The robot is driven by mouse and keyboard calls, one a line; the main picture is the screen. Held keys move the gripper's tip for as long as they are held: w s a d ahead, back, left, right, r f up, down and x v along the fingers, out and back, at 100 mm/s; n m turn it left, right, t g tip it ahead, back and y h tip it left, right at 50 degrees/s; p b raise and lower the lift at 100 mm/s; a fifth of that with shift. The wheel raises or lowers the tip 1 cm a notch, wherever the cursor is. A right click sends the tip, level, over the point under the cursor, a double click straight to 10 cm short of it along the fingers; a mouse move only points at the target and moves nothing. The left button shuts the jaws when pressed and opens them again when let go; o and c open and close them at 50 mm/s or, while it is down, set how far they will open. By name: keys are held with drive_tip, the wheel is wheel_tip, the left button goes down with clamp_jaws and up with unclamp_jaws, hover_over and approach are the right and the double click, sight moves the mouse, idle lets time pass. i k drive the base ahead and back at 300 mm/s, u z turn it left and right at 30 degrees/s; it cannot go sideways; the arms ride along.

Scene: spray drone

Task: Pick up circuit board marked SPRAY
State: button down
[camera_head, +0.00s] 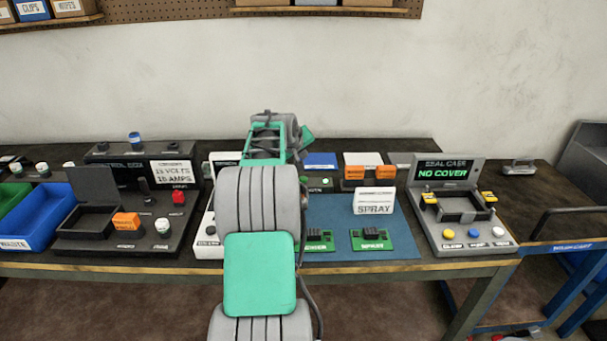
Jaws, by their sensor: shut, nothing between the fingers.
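The green circuit board marked SPRAY (379,243) lies flat on the blue mat (340,211) on the workbench, with a dark block on top. A white sign (375,193) reading SPRAY stands just behind it. A second green board (318,245) lies to its left, its label partly hidden by my arm. My grey and teal arm rises up the middle of the view, left of the SPRAY board and apart from it in the picture. My gripper's fingers do not show; the arm appears to hide them.
A grey seal case unit (446,171) reading NO COVER stands right of the mat. A dark control box (111,178) and blue bin (47,226) are at the left. Orange-labelled items (365,172) sit behind the SPRAY sign. A blue cart (566,246) stands at the right.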

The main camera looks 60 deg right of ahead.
sight(372, 238)
drive_tip(key=z, duration=2.75)
